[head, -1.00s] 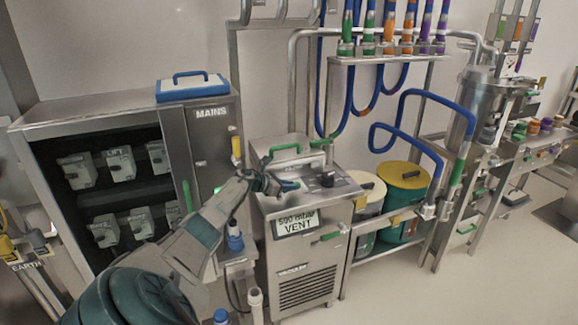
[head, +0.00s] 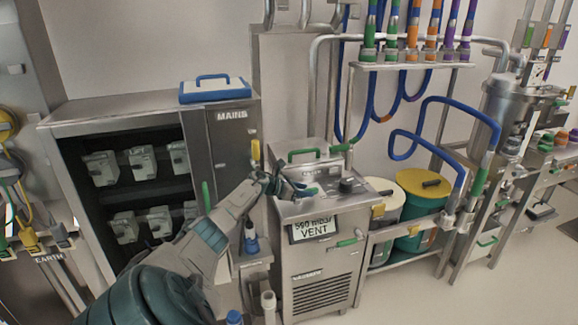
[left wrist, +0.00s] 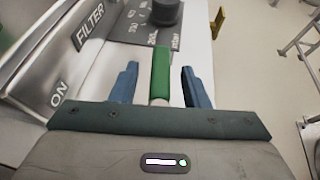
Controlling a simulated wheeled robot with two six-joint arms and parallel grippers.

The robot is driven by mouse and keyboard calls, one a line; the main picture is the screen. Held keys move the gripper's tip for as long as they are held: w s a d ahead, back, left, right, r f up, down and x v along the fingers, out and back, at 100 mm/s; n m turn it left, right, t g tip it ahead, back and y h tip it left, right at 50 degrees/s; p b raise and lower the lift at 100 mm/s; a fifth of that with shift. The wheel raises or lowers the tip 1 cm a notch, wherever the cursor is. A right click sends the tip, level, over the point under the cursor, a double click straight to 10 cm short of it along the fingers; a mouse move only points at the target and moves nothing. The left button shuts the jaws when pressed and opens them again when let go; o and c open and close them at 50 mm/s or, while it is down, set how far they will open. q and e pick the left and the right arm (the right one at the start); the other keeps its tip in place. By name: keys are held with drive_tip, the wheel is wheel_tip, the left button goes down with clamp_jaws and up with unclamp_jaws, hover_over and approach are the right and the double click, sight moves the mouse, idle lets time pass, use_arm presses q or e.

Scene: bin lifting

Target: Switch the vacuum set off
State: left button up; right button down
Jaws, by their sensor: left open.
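The vacuum set (head: 300,268) is a steel cabinet in the middle of the head view. Its front display (head: 314,228) reads "VENT" under an mbar figure. A black knob (head: 347,185) sits on its top panel and also shows in the left wrist view (left wrist: 165,12). My left gripper (head: 298,189) is over the left part of that top. In the left wrist view my left gripper (left wrist: 160,85) is open, with a green lever (left wrist: 160,72) between its blue fingers and a gap on each side. An "ON" label (left wrist: 58,93) and a "FILTER" label (left wrist: 89,25) are to its left. My right gripper is not in view.
A steel "MAINS" cabinet (head: 232,150) with a blue-edged case (head: 214,90) on top stands left. Green and white bins (head: 420,190) stand right, under blue hoses (head: 440,104). Floor is clear at front right.

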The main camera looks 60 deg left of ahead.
use_arm(q)
drive_tip(key=shift+b+v, duration=0.65)
drive_tip(key=shift+v, duration=3.9)
drive_tip(key=shift+d, duration=0.1)
